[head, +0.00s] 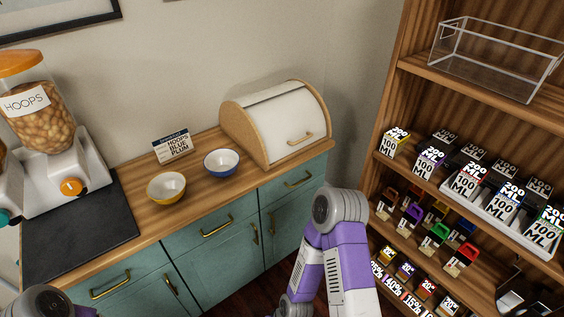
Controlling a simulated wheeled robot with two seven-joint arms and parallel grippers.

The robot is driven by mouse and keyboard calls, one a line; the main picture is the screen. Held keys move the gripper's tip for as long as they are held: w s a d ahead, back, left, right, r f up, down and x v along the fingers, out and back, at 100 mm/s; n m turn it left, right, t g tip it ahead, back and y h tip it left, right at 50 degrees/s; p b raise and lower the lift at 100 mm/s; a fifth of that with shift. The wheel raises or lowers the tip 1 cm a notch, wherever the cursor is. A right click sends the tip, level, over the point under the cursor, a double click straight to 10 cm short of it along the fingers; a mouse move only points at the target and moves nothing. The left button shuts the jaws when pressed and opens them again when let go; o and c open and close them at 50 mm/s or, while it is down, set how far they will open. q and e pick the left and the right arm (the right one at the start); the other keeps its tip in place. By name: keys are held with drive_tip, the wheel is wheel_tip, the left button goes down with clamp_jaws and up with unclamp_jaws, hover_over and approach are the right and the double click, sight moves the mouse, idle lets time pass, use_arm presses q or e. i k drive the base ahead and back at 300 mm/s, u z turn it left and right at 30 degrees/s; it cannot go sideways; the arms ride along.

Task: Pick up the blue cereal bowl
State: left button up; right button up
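The blue cereal bowl (221,162), blue outside and white inside, stands upright on the wooden top of the teal cabinet, between a yellow bowl and the bread box. Nothing touches it. My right arm, purple and white, rises in front of the cabinet at the lower middle, but its gripper is not visible. Only a bit of my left arm shows at the bottom left corner, and its gripper is out of view too.
A yellow bowl (166,187) stands left of the blue one. A small sign (172,147) is behind them. A bread box (278,124) stands to the right. A hoops dispenser (45,120) is at the left. Shelves (480,102) with several cartons fill the right side.

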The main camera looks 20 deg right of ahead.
sight(222, 163)
drive_tip(key=u, duration=0.2)
drive_tip(key=k, duration=1.2)
drive_tip(key=z, duration=0.6)
drive_tip(key=i, duration=1.95)
drive_tip(key=u, duration=0.7)
